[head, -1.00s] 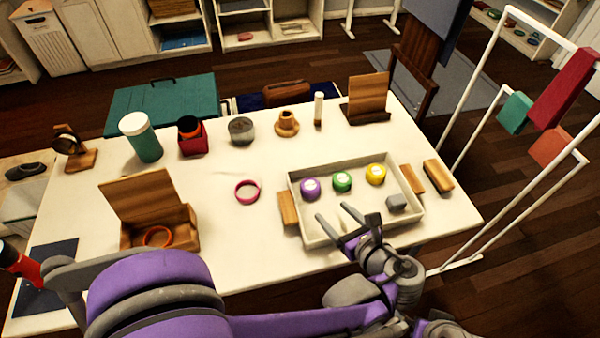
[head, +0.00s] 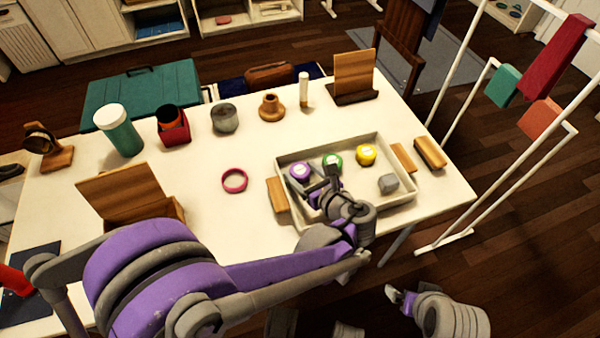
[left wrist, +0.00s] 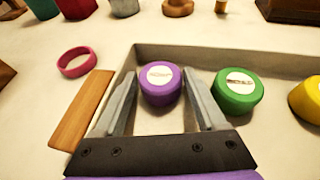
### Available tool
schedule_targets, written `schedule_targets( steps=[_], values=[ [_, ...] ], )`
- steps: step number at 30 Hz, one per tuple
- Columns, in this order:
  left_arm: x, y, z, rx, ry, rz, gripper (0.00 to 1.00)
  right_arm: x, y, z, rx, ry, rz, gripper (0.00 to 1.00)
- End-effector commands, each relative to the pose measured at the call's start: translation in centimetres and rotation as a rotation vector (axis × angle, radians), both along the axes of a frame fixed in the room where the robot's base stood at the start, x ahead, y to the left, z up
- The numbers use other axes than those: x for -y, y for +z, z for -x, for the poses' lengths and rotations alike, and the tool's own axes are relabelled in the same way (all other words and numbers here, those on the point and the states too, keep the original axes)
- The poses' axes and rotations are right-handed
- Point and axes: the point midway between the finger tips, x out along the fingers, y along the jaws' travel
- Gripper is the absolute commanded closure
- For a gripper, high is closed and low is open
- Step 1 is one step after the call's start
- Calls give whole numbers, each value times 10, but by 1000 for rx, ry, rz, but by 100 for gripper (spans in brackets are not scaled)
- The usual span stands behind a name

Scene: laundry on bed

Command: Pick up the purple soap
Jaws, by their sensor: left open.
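The purple soap (head: 300,171) is a round puck with a pale label, in the back left part of the shallow tray (head: 402,208). In the left wrist view the purple soap (left wrist: 160,84) lies between and slightly beyond the two fingertips of my left gripper (left wrist: 163,80). My left gripper (head: 318,182) is open, over the tray and just right of and in front of the soap in the head view. The green soap (left wrist: 238,92) is just right of the right finger. My right gripper (head: 396,294) seems to be low at the bottom right, off the table; its jaws are unclear.
A wooden box (head: 128,197) stands further left. The table between ring and box is clear.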

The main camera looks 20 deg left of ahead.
Motion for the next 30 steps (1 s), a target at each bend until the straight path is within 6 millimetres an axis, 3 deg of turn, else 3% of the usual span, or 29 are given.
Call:
schedule_targets(
  steps=[10, 21, 30],
  values=[
    [-7, -4, -7, 0, -1, 0, 27, 0, -2, 0, -1, 0, 0, 0],
    [-7, -4, -6, 0, -1, 0, 92, 0, -2, 0, -1, 0, 0, 0],
    [-7, 3, -6, 1, -2, 1, 92, 0, 1, 0, 0, 0, 0, 0]
  ],
)
